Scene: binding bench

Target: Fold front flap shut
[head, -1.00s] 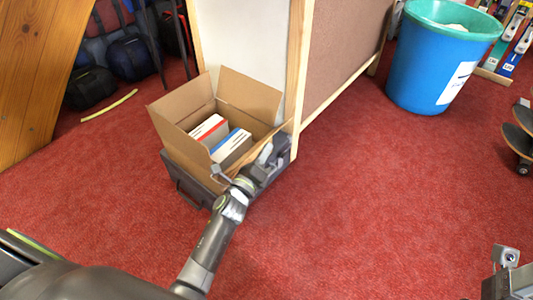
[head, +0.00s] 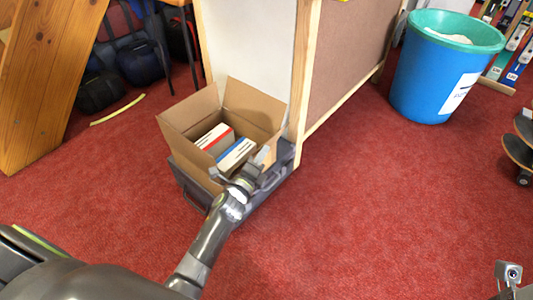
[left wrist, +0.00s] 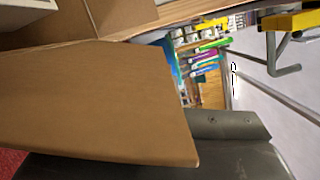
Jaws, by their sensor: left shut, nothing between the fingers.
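An open cardboard box (head: 178,150) stands low by the end of the partition in the head view. Its left and back flaps stand up; a flap at the gripper's side is mostly hidden in this view. In the left wrist view, a broad cardboard flap (left wrist: 90,105) fills the left and middle, close to my gripper. My left gripper (head: 266,163) is shut and empty at the box's near right corner; its dark body (left wrist: 235,150) shows in the wrist view. Contact with the flap is unclear.
A red-marked packet (head: 215,138) and a blue-marked packet (head: 236,153) lie inside the box. The box sits on a dark grey case (head: 190,186). A partition (head: 345,60) rises behind. A blue bin (head: 430,75) stands at right.

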